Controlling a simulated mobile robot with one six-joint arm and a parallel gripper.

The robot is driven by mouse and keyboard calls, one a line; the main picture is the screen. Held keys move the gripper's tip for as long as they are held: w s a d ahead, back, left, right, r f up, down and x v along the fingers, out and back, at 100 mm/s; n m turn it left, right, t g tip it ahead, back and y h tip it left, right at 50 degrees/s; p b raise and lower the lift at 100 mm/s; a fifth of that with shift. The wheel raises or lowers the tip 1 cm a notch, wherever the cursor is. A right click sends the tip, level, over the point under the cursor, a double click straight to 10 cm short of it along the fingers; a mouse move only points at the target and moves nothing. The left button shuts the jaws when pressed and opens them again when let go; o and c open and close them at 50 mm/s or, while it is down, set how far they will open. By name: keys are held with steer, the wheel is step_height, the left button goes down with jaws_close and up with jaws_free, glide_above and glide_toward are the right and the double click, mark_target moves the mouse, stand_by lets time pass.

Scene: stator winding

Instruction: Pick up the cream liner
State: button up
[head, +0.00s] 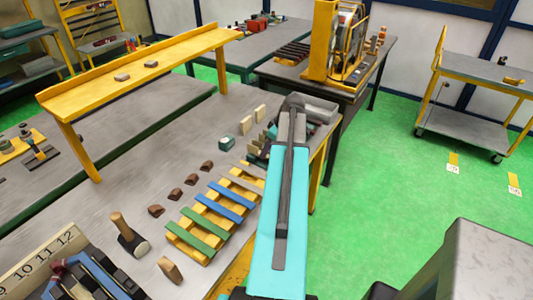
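A yellow slatted rack (187,244) stands on the grey bench and holds green and blue strips laid across it. A pale cream strip (248,182), which looks like the cream liner, lies across the rack's far end, close to the left of my arm. Two small upright cream blocks stand farther back, a nearer one (246,125) and a farther one (260,112). My turquoise arm rises in front of the bench's right edge and covers what is behind it. I cannot make out my gripper or its fingers.
Several brown blocks (190,180) lie in a row left of the rack. A mallet (128,235) lies nearer, beside a numbered board (40,262). A yellow raised shelf (150,70) spans the bench behind. Green floor (400,190) is open at right, before a trolley (470,120).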

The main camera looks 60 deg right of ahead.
steer(key=shift+x, duration=0.85)
steer(key=c, duration=0.9)
